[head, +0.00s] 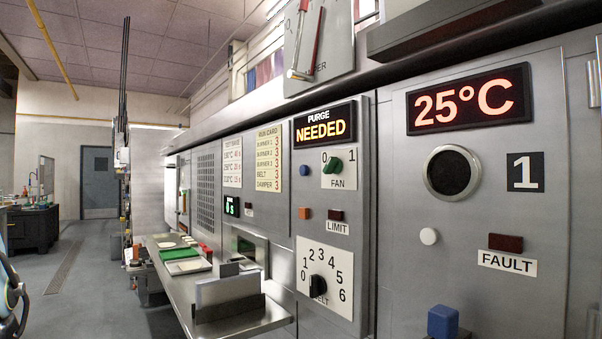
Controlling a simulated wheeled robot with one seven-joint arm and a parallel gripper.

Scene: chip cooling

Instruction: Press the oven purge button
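The oven's purge display (325,124) reads "PURGE NEEDED" in lit letters on a grey steel panel right of centre. A small blue button (304,171) sits just under its left end, beside the green fan knob (333,165). A small orange button (304,213) is lower, left of the dark red limit lamp (335,215). A larger blue block-shaped button (442,322) stands out at the bottom right. None of these buttons has a readable purge label, so I cannot tell which one is for purge. My gripper is not in view.
A belt dial (318,287) is below the limit lamp. The right panel shows "25°C" (469,99), a round dark port (452,173) and a fault lamp (505,242). A steel shelf (190,292) juts out left of the panels. The floor (85,295) farther left is open.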

